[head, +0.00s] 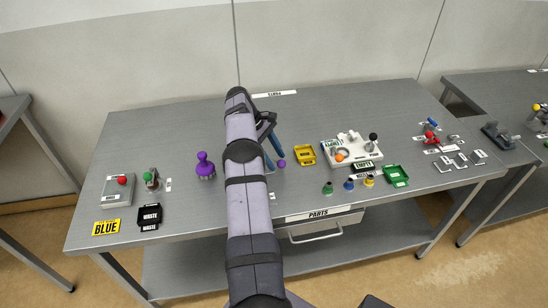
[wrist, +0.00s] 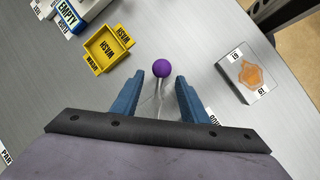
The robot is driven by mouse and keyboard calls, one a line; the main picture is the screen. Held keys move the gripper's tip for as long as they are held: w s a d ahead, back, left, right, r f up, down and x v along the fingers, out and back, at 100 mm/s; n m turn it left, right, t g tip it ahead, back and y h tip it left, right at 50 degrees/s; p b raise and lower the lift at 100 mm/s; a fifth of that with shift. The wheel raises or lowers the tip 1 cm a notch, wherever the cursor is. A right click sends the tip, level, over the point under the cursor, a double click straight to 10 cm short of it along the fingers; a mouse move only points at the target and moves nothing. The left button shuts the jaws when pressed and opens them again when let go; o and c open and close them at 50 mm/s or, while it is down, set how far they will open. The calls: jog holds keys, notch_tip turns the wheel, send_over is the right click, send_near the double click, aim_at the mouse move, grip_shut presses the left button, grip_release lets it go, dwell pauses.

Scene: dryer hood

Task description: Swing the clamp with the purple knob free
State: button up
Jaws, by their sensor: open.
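The clamp's purple knob (wrist: 160,69) is a small round ball on a thin pale lever in the wrist view. The lever runs back between my fingers. In the head view the purple knob (head: 282,163) shows just right of my arm; the clamp's body is hidden there. My gripper (wrist: 160,76) is open, its two blue fingers on either side of the lever with a gap to each. The knob lies at or just beyond the fingertips; I cannot tell their height difference. In the head view my gripper (head: 272,150) is partly hidden behind my arm.
A yellow tray (wrist: 91,62) lies left of the knob in the wrist view, and a grey block with an orange hexagon (wrist: 250,73) lies right. In the head view a larger purple knobbed piece (head: 205,165) stands left of my arm. The back left of the table is clear.

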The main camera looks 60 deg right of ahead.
aim_at(274, 161)
jog(key=shift+r, duration=0.7)
notch_tip(274, 161, up, 8)
jog(key=p, duration=0.1)
jog(key=shift+r+p, duration=0.25)
jog(key=shift+p, duration=0.1)
